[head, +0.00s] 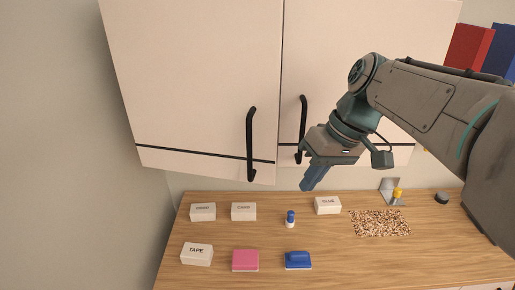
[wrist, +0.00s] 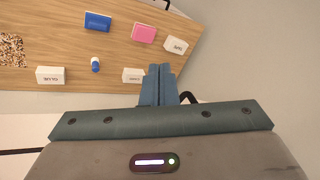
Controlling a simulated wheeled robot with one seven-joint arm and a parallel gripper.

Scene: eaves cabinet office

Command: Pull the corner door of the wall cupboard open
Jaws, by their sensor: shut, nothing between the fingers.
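The wall cupboard has two pale doors with long black bar handles. The left door (head: 205,80), beside the wall corner, stands slightly ajar: its lower right edge hangs nearer and lower than the right door (head: 325,60). The left door's handle (head: 251,145) is free, with nothing gripping it. My gripper (head: 312,181) is shut and empty, pointing down below the right door, to the right of that handle and apart from it. In the wrist view the closed blue fingers (wrist: 159,72) show over the desk. A dark curved piece, possibly a handle, is partly hidden behind the gripper.
The wooden desk (head: 220,222) below holds several labelled white boxes, a pink block (head: 245,260), a blue block (head: 297,260), a small blue-and-white bottle (head: 290,218) and a speckled mat (head: 380,223). The right door's handle (head: 301,125) is close to my wrist. A grey wall (head: 60,150) is at left.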

